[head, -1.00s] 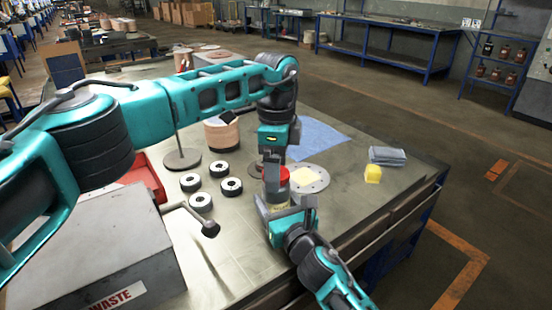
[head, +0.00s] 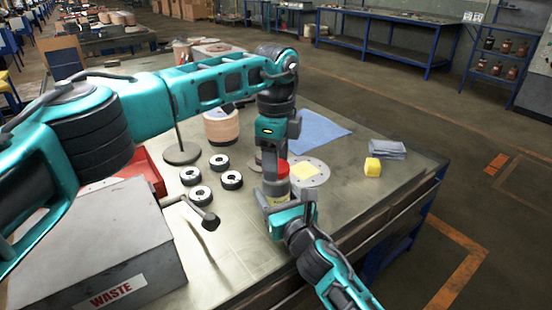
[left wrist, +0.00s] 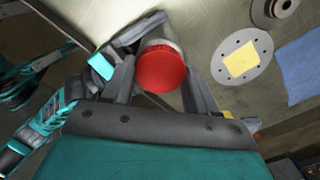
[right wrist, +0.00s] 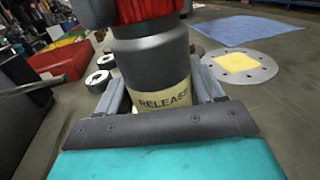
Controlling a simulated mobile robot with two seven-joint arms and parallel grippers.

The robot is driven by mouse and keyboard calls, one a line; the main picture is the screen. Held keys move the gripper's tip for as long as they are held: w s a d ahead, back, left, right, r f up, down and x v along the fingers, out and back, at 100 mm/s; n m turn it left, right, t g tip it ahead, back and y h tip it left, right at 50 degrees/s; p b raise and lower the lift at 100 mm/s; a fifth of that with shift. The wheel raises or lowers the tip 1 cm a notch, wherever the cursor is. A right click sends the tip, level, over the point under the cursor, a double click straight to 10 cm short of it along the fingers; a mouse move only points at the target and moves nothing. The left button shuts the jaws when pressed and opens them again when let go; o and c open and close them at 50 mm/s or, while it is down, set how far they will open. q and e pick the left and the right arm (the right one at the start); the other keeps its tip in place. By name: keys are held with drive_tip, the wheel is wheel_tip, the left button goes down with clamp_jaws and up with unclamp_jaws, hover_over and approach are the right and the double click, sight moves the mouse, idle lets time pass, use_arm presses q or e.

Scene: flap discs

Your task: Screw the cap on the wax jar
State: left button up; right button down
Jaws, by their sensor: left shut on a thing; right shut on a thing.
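The wax jar (head: 276,188) is a grey container with a pale label reading "RELEASE" (right wrist: 165,100). It stands upright at the table's near side. My right gripper (head: 291,207) is shut around its lower body from the near side. The red cap (head: 283,168) sits at the jar's top, and its ribbed side shows in the right wrist view (right wrist: 148,10). My left gripper (head: 273,168) points down from above and is shut on the cap, with one finger on each side in the left wrist view (left wrist: 160,88). Whether the threads are engaged is hidden.
Several black-and-white rings (head: 200,196) lie left of the jar, near a stand (head: 182,154) and a grey WASTE box (head: 90,250). A round plate with a yellow square (head: 307,171), a blue cloth (head: 318,132) and a yellow block (head: 372,167) lie to the right. The table's front right is clear.

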use_arm(q)
drive_tip(key=m, duration=0.5)
drive_tip(key=shift+m, duration=0.3)
drive_tip(key=m, duration=0.8)
drive_tip(key=shift+m, duration=0.4)
drive_tip(key=m, duration=1.4)
drive_tip(key=shift+f, duration=0.1)
drive_tip(key=m, duration=0.5)
drive_tip(key=shift+m, duration=0.4)
drive_tip(key=m, duration=0.4)
drive_tip(key=shift+m, duration=0.4)
drive_tip(key=o, duration=1.3)
drive_tip(key=shift+c, duration=0.2)
